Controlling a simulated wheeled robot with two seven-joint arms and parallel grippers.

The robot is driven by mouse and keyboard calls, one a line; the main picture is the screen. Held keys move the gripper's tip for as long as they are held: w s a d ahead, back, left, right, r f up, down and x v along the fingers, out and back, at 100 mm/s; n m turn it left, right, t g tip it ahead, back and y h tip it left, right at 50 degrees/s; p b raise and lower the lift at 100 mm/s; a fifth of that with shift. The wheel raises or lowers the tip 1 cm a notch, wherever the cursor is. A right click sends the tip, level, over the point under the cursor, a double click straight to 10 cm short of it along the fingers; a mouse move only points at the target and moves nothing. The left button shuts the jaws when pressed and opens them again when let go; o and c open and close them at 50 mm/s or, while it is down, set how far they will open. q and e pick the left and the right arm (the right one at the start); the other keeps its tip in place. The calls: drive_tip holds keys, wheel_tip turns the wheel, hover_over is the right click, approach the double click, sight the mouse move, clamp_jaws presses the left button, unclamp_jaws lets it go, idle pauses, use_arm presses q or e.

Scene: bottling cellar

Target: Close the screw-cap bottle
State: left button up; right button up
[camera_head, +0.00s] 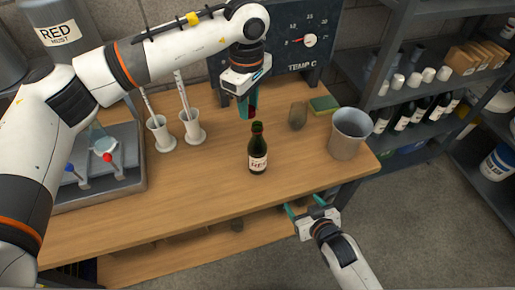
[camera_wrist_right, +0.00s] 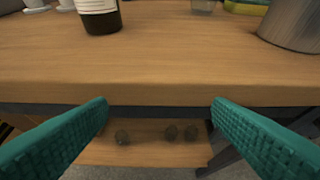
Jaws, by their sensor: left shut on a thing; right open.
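A dark green bottle (camera_head: 258,160) with a white label stands upright on the wooden bench; its lower part also shows in the right wrist view (camera_wrist_right: 102,22). Its neck top looks green, with no cap visible on it. My left gripper (camera_head: 248,108) points down above and slightly behind the bottle, apart from it. It is shut on a small dark red thing (camera_head: 253,100), possibly the cap, mostly hidden by the teal fingers. My right gripper (camera_head: 311,203) is open and empty in front of the bench edge; its spread fingers show in the wrist view (camera_wrist_right: 158,110).
A grey metal bucket (camera_head: 347,140), a green-yellow sponge (camera_head: 324,104) and a small glass (camera_head: 297,116) stand right of the bottle. The bench front (camera_wrist_right: 160,92) is clear.

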sight(263, 158)
drive_tip(key=w+a+r+t+y, duration=0.1)
drive_tip(key=r, duration=0.1)
drive_tip(key=a+r+n+t+y, duration=0.1)
drive_tip(key=a+r, duration=0.1)
drive_tip(key=r, duration=0.1)
drive_tip(key=w+a+r+t+y, duration=0.1)
drive_tip(key=a+r+y, duration=0.1)
drive_tip(key=r, duration=0.1)
drive_tip(key=shift+w+n+p, duration=0.3)
drive_tip(key=shift+n, duration=0.1)
use_arm(q)
drive_tip(key=shift+w+d+r+n, duration=0.25)
drive_tip(key=shift+d+r+n, duration=0.1)
drive_tip(key=shift+d+r, duration=0.2)
drive_tip(key=shift+w+d+r+n, duration=0.25)
drive_tip(key=shift+d+r+n, duration=0.15)
drive_tip(key=shift+r, duration=0.2)
use_arm(e)
drive_tip(key=shift+s+a+r+n+t+y, duration=0.1)
drive_tip(key=shift+a+r+n+t+y, duration=0.15)
drive_tip(key=shift+a+n+t+y, duration=0.5)
drive_tip(key=shift+m+g+y, duration=0.25)
drive_tip(key=shift+y, duration=0.1)
drive_tip(key=x, duration=1.2)
drive_tip(key=c, duration=1.4)
use_arm(q)
drive_tip(key=shift+f, duration=2.5)
use_arm(e)
drive_tip(key=shift+c, duration=0.2)
